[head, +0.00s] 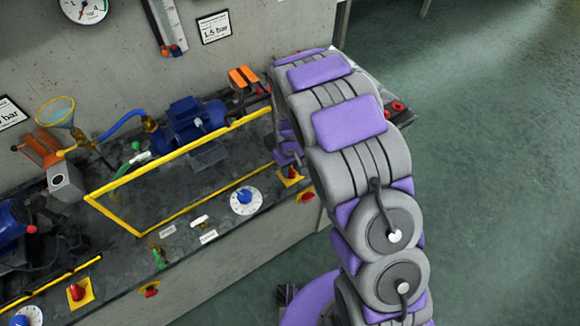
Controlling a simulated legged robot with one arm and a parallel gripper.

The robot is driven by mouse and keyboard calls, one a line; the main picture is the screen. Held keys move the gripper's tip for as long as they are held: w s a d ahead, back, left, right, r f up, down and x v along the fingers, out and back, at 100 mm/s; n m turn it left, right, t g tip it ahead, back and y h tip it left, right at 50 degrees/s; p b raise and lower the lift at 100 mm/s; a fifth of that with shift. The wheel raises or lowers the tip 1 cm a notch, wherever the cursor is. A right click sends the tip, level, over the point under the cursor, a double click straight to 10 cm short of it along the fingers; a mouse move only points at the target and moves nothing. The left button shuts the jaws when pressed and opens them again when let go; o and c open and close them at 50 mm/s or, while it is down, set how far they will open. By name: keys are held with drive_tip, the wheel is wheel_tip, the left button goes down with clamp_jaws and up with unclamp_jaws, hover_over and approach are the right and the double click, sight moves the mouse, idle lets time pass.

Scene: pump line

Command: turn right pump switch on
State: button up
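The right pump switch (291,174), a red knob on a yellow plate, sits near the front right of the bench top. Its knob angle is too small to read. My purple and grey arm rises in front of the bench's right end. Purple parts that look like my gripper (287,155) show just above the switch, partly hidden behind my arm. I cannot tell whether they touch the switch or whether the fingers are open. A blue pump (188,122) stands behind a yellow frame on the bench.
A second red switch on a yellow plate (79,291) is at the left. A white dial with a blue knob (245,200) lies left of the right switch. Red buttons (150,289) are on the bench front. A yellow frame (190,148) spans the bench. The green floor (490,150) at right is clear.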

clamp_jaws()
drive_tip(key=shift+r+m+p, duration=0.1)
drive_tip(key=shift+m+p, duration=0.2)
drive_tip(key=shift+p, duration=0.05)
drive_tip(key=shift+m+p, duration=0.85)
drive_tip(key=shift+m, duration=0.05)
drive_tip(key=m+p, duration=0.2)
drive_tip(key=m, duration=0.1)
drive_tip(key=shift+r+m+p, duration=0.1)
drive_tip(key=shift+m+p, duration=0.2)
drive_tip(key=m+p, duration=0.3)
drive_tip(key=m, duration=0.3)
drive_tip(key=m+p, duration=0.1)
drive_tip(key=m, duration=0.4)
drive_tip(key=shift+m+p, duration=0.4)
